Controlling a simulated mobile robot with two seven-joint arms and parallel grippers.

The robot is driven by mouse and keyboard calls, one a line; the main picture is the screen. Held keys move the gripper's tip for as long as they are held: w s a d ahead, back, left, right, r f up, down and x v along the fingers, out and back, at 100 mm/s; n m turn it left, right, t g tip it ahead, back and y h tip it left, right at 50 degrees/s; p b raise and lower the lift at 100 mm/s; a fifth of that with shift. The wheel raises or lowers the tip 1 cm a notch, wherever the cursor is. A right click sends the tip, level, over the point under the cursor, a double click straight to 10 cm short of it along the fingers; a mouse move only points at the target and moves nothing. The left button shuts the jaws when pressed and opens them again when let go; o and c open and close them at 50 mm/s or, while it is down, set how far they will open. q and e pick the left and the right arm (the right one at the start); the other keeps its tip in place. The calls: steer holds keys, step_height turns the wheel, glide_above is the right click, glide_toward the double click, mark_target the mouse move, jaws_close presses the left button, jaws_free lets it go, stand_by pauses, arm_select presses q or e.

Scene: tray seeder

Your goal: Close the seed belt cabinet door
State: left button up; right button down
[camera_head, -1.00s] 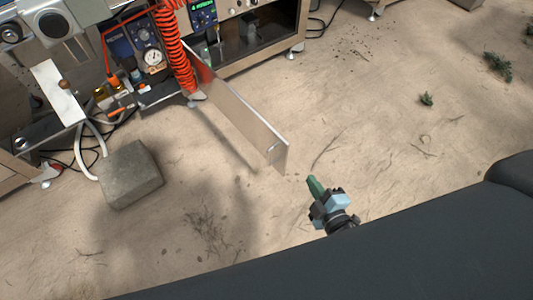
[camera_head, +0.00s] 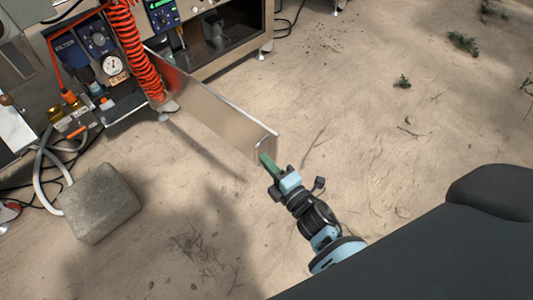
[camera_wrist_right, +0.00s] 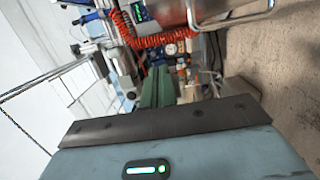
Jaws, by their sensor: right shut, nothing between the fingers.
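The seed belt cabinet door (camera_head: 215,112) is a thin metal panel. It stands open, sticking out from the cabinet (camera_head: 228,55) over the sandy floor. A bent wire handle (camera_head: 262,143) is near its free end. My right gripper (camera_head: 265,160), with green fingers, is shut and empty. Its tips are close to the free end of the door, near the handle; I cannot tell whether they touch. In the right wrist view the green fingers (camera_wrist_right: 158,86) are together, and the door (camera_wrist_right: 200,10) and its handle (camera_wrist_right: 238,17) are at the top. My left gripper is not in view.
A red coiled hose (camera_head: 135,50) hangs beside the door's hinge side, next to a pressure gauge (camera_head: 112,65) and a blue unit. A grey stone block (camera_head: 102,203) lies on the floor at left with hoses behind it. The floor right of the door is clear except for small plants (camera_head: 402,81).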

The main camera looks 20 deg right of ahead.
steer(key=b, duration=0.2)
glide_above(260, 143)
steer(key=s+a, duration=0.2)
steer(key=a, duration=0.2)
steer(key=d, duration=0.1)
steer(key=w+d, duration=0.1)
steer(key=shift+w+d, duration=0.15)
steer(key=shift+d, duration=0.25)
steer(key=shift+w+d, duration=0.2)
steer(key=shift+d, duration=0.2)
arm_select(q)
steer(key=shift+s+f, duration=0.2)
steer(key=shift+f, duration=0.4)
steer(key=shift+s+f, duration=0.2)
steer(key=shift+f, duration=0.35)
arm_select(e)
steer(key=shift+d, duration=0.1)
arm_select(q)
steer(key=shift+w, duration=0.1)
arm_select(e)
steer(key=shift+w+d, duration=0.1)
